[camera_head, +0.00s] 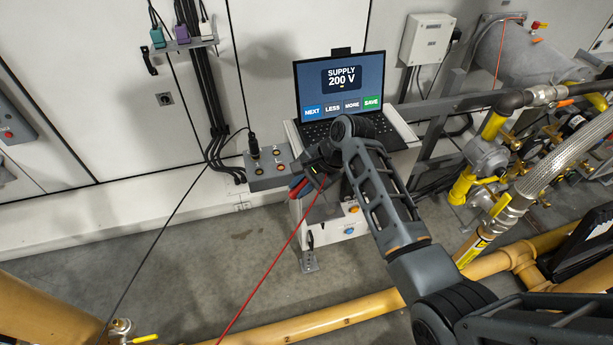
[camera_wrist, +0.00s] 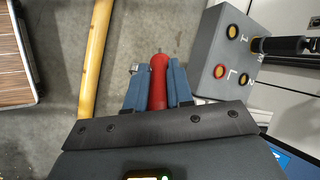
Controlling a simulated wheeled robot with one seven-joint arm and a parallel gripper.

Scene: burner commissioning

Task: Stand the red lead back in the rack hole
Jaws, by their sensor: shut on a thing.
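My gripper (camera_head: 300,187) is shut on the red lead's plug, in front of the laptop stand. In the wrist view the red plug (camera_wrist: 158,84) sits between the two blue fingers (camera_wrist: 157,72), its thin metal tip pointing away from the palm. The red cable (camera_head: 268,260) hangs from the gripper down to the floor area. A small wall rack (camera_head: 203,43) at the upper left of the head view holds teal, purple and white leads upright. The gripper is well below and right of it. I cannot make out an empty hole in the rack.
A grey socket box (camera_head: 270,182) is close left of the gripper; it also shows in the wrist view (camera_wrist: 212,45). A black plug (camera_wrist: 282,45) stands in it; its L socket (camera_wrist: 219,71) is empty. A laptop (camera_head: 340,90) reads 200 V. Yellow pipes (camera_head: 330,318) cross the floor.

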